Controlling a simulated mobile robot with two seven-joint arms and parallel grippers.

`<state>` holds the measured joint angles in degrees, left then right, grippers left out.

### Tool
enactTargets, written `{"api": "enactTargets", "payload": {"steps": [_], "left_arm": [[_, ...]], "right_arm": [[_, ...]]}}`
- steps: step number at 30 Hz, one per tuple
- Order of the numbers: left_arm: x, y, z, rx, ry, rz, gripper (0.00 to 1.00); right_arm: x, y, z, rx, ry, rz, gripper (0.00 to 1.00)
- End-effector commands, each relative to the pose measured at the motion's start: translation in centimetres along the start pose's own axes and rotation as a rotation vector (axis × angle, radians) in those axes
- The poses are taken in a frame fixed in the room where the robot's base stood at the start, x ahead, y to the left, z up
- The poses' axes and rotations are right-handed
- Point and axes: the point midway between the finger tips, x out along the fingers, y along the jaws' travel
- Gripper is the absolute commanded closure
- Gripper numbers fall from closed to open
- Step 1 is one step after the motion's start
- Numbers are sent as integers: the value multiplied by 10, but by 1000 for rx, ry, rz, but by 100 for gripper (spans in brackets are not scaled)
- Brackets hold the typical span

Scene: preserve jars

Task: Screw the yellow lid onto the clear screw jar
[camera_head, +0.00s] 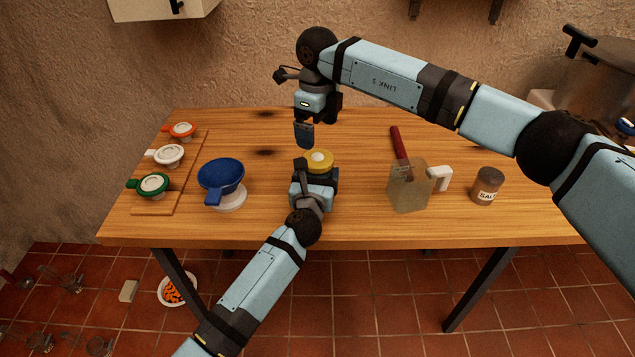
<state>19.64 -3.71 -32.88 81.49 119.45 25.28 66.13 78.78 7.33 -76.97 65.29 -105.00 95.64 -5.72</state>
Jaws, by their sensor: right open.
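The yellow lid (318,160) shows near the middle of the table, a pale disc at its centre. It appears level, at the top of where my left gripper (320,178) reaches in from the front. The clear screw jar is hidden by that gripper and the lid, so I cannot tell whether the lid sits fully on it or whether the fingers are closed on the jar. My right gripper (304,135) points down, open and empty, above and behind the lid, slightly to its left in the picture. It appears apart from the lid.
Right are a translucent pitcher (408,192), a red-handled utensil (398,140), a white mug (441,177) and a salt jar (487,185).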

Motion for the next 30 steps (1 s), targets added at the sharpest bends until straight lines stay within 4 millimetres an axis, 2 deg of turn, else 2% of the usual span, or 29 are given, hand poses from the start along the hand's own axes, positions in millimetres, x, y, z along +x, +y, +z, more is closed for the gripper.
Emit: {"api": "enactTargets", "payload": {"steps": [9, 15, 21, 30], "left_arm": [[0, 0, -1, 1, 1, 0, 87], [0, 0, -1, 0, 1, 0, 87], [0, 0, -1, 0, 1, -1, 87], [0, 0, -1, 0, 1, -1, 87]], "right_arm": [[0, 0, 0, -721, -1, -1, 2], [0, 0, 0, -1078, 0, 0, 2], [0, 0, 0, -1254, 0, 0, 2], [0, 0, 0, -1282, 0, 0, 2]]}}
